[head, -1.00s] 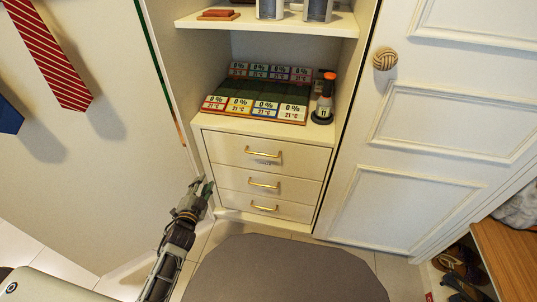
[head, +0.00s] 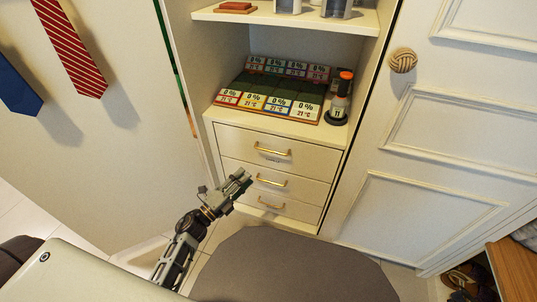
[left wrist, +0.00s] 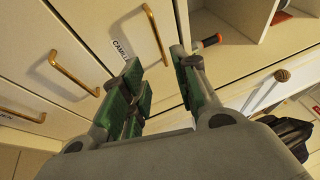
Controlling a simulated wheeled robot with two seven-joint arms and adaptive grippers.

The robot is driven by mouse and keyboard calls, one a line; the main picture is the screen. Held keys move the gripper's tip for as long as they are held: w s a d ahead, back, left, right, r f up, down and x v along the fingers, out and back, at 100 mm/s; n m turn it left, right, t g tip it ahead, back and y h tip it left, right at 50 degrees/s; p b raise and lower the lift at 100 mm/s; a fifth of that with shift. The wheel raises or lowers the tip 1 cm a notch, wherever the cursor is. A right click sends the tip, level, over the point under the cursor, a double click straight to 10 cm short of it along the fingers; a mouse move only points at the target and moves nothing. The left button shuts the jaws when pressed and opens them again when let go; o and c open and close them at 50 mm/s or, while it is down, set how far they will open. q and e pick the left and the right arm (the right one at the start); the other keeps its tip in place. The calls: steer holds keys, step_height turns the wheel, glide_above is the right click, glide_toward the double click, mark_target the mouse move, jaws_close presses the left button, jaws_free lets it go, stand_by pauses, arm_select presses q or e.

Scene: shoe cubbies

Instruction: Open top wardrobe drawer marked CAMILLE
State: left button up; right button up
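The white top drawer (head: 240,143) has a gold bar handle (head: 272,150) and is closed. In the left wrist view, a small CAMILLE label (left wrist: 121,48) is beside the top handle (left wrist: 155,33). My left gripper (head: 243,181) is in front of the drawers, to the lower left of the top handle and apart from it. In the left wrist view, my left gripper (left wrist: 158,62) has its green-padded fingers spread, with nothing held. The lower end of the top handle appears between the fingertips. My right gripper is not in view.
Two more closed drawers lie below, with a middle handle (head: 271,182) and a bottom handle (head: 271,203). A game board (head: 270,96) and an orange-topped bottle (head: 340,100) stand above. A paneled door (head: 445,130) is at right, a grey rounded seat (head: 290,270) in front.

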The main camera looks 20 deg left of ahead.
mark_target(268, 154)
arm_select(q)
steer(key=shift+w, duration=0.1)
stand_by(0.3)
steer(key=shift+b+x, duration=1.35)
steer(key=shift+x, duration=5.45)
steer(key=shift+c, duration=0.3)
jaws_close()
